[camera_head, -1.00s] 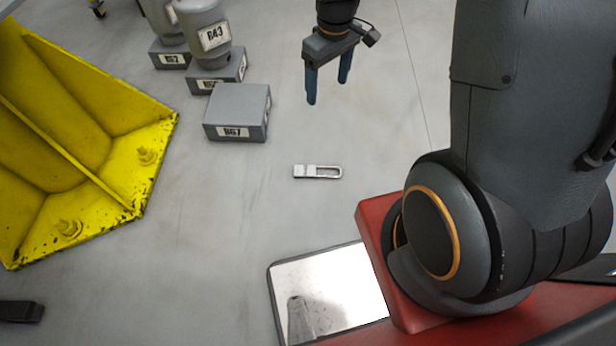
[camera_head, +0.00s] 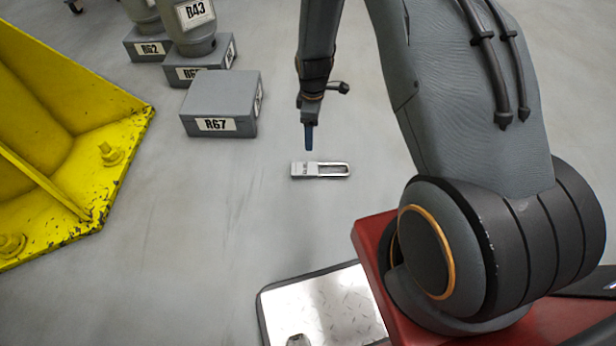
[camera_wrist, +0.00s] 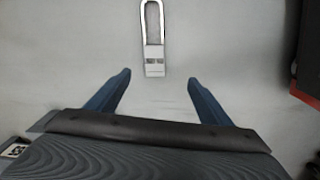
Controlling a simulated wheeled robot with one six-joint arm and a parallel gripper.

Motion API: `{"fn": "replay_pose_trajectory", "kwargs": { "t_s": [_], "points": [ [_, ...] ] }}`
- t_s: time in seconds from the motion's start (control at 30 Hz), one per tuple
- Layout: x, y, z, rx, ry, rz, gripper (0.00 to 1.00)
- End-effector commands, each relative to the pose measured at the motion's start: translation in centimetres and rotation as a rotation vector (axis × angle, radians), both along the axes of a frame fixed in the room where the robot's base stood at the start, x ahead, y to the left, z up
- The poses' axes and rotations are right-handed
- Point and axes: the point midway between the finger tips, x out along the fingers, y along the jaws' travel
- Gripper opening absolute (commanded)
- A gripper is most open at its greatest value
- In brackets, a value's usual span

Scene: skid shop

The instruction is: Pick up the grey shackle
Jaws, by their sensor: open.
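The grey shackle (camera_head: 320,169) lies flat on the grey floor in the head view, its solid block end to the left and its open loop to the right. It also shows in the wrist view (camera_wrist: 153,40) at the top centre, loop pointing up, ahead of the fingertips. My gripper (camera_head: 309,149) points down just behind the shackle's block end in the head view, seen edge-on. In the wrist view my gripper (camera_wrist: 158,80) has its two blue fingers wide apart and nothing between them. The shackle is outside the fingers.
A grey block labelled R67 (camera_head: 221,104) stands behind and left of the shackle. More labelled blocks with grey cylinders stand at the back left. A yellow steel bracket (camera_head: 60,130) fills the left side. A metal-topped tray (camera_head: 330,305) lies near my red base. Floor around the shackle is clear.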

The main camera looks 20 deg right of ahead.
Motion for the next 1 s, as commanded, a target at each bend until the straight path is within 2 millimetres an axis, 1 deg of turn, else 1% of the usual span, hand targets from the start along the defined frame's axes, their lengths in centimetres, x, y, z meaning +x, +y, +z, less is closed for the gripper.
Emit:
{"fn": "replay_pose_trajectory", "kwargs": {
  "t_s": [0.03, 0.07, 0.1, 0.2, 0.3, 0.4, 0.7, 0.87, 1.0],
  "points": [
    [0.7, 0.0, -3.7, -0.001, 0.006, 0.028, 0.73],
    [1.0, -0.1, -4.9, -0.001, 0.007, 0.047, 0.73],
    [1.3, -0.1, -6.6, -0.001, 0.009, 0.068, 0.73],
    [2.0, -0.1, -10.1, -0.002, 0.012, 0.117, 0.73],
    [2.4, -0.1, -12.4, -0.002, 0.015, 0.151, 0.73],
    [2.6, -0.1, -13.8, -0.002, 0.016, 0.173, 0.73],
    [2.6, -0.2, -16.7, -0.001, 0.018, 0.183, 0.73],
    [2.6, -0.2, -17.4, -0.001, 0.017, 0.182, 0.73],
    [2.5, -0.2, -18.8, -0.001, 0.018, 0.182, 0.73]
  ]
}}
